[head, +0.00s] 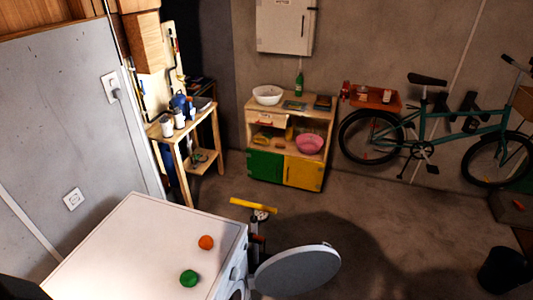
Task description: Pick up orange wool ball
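The orange wool ball (206,242) lies on the white top of the washing machine (130,235), near its right edge. A green ball (189,278) lies close by on the same top, nearer to me. The two balls are apart. Neither of my grippers can be made out in the head view, and nothing is seen touching the orange ball.
A wooden workbench (184,135), a small cabinet (290,108) and a bicycle (440,125) stand farther back. The floor between is mostly clear.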

